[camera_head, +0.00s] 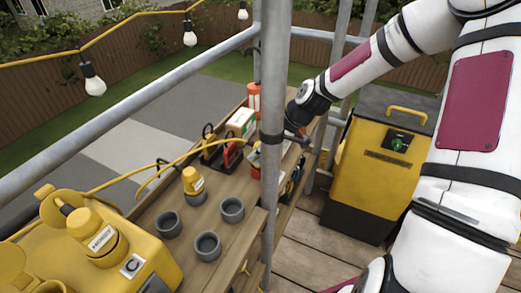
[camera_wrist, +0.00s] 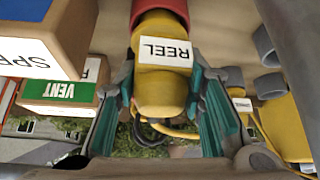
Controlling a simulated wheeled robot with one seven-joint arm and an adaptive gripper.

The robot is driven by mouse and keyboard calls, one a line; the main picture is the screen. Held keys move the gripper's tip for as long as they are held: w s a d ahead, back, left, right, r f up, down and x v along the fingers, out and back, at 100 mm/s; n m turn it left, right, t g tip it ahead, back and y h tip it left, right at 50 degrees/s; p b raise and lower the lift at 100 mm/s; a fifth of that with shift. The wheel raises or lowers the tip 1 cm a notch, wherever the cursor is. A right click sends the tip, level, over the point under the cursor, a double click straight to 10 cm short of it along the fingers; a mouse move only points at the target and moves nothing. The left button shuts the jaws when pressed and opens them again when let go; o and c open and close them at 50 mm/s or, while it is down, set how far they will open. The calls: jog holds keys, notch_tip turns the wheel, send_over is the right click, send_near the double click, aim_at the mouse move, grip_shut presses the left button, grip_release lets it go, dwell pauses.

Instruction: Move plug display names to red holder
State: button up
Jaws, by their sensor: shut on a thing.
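In the wrist view, my gripper (camera_wrist: 163,105) is shut on a yellow plug with a white label reading REEL (camera_wrist: 165,65). Its teal-padded fingers lie on either side of the plug. The plug's far end meets a red holder (camera_wrist: 160,8) at the top edge; I cannot tell whether it is seated inside. In the head view, the grey post hides my fingertips and most of the held plug. Another labelled yellow plug (camera_head: 193,180) stands upright in a grey holder. A third labelled plug (camera_head: 97,236) sits on the yellow unit at lower left.
Empty grey holders (camera_head: 207,246) stand on the wooden bench (camera_head: 160,205). A scaffold post (camera_head: 273,110) rises before my gripper. A VENT box (camera_wrist: 55,92) and a blue-sided box (camera_wrist: 45,35) are close by at left in the wrist view. A yellow cable (camera_head: 150,173) crosses the bench.

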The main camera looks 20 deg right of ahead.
jog(key=shift+f, duration=0.45)
jog(key=o, duration=1)
jog(key=shift+o, duration=0.2)
jog(key=shift+r, duration=0.1)
jog(key=p+v, duration=0.8)
jog(key=v, duration=0.3)
